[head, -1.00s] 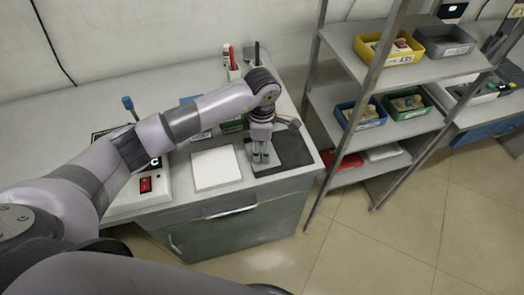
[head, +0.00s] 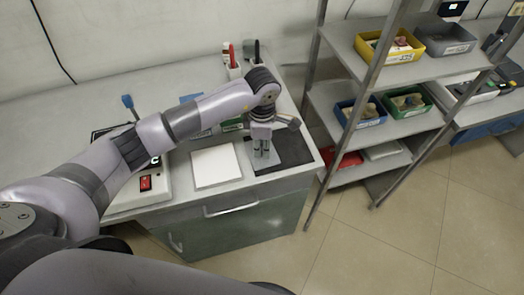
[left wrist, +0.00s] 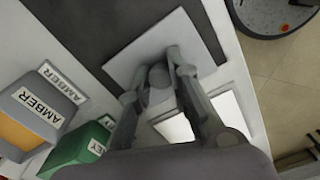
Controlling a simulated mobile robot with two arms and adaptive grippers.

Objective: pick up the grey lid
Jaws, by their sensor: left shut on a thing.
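The grey lid (left wrist: 132,62) is a pale square plate with a round knob, seen close up in the left wrist view. My left gripper (left wrist: 165,65) is shut on the lid by its knob. In the head view my left gripper (head: 262,154) points down over the dark mat (head: 292,150) at the right end of the bench. The lid cannot be made out clearly there, and how high it is above the mat is hard to tell. My right gripper is not in view.
A white square panel (head: 215,165) lies left of the mat. Labelled bins, one grey marked AMBER (left wrist: 45,112) and one green (left wrist: 80,150), stand close by. A metal rack (head: 400,120) with yellow, grey, blue and green bins stands to the right.

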